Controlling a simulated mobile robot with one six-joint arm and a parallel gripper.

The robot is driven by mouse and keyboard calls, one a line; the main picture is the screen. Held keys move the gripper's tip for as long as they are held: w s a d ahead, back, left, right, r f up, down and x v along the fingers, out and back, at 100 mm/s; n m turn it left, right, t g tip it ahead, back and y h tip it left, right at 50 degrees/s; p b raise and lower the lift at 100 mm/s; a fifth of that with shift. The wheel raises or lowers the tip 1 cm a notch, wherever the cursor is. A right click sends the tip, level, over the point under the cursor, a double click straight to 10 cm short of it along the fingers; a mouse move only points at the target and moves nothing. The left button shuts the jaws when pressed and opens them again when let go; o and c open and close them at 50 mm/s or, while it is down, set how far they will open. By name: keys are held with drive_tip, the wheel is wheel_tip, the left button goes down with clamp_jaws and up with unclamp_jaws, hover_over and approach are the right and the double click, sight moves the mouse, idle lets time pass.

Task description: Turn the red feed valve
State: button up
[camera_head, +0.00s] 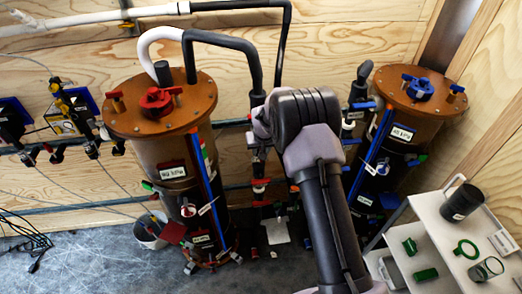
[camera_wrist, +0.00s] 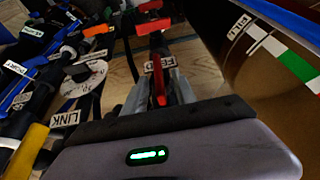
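In the wrist view, a red valve handle (camera_wrist: 160,88) stands upright between the two grey fingers of my gripper (camera_wrist: 161,86), beside a white label reading FEED (camera_wrist: 158,63). The fingers flank the handle closely; whether they press on it is unclear. Another red handle (camera_wrist: 152,24) shows farther up on the same pipework. In the head view, my arm covers the middle of the scene and hides the gripper and whatever it surrounds.
A brown-topped tank (camera_head: 160,125) with a red knob stands left of my arm; another (camera_head: 425,92) with a blue knob stands right. A white cart (camera_head: 440,235) with green parts is at lower right. In the wrist view, pipes and a LINK label (camera_wrist: 65,119) crowd the left.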

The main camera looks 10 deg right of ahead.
drive_tip(key=shift+c, duration=0.4)
clamp_jaws()
drive_tip(key=shift+d+f+y+b, duration=0.1)
drive_tip(key=shift+y+b, duration=0.2)
drive_tip(key=shift+b, duration=0.15)
drive_tip(key=shift+d+f+m+t+y+b, duration=0.4)
drive_tip(key=shift+m+y+b, duration=0.35)
drive_tip(key=shift+y+b, duration=2.65)
drive_tip(key=shift+d+f+m+t+y+b, duration=0.5)
drive_tip(key=shift+y+b, duration=1.45)
drive_tip(key=shift+b, duration=2.9)
drive_tip(key=shift+d+f+m+t+y+b, duration=0.15)
drive_tip(key=shift+m+t+y+b, duration=0.6)
drive_tip(key=shift+y+b, duration=2.65)
drive_tip(key=shift+m+g+h+b, duration=0.3)
drive_tip(key=shift+h+b, duration=0.35)
drive_tip(key=shift+b, duration=0.15)
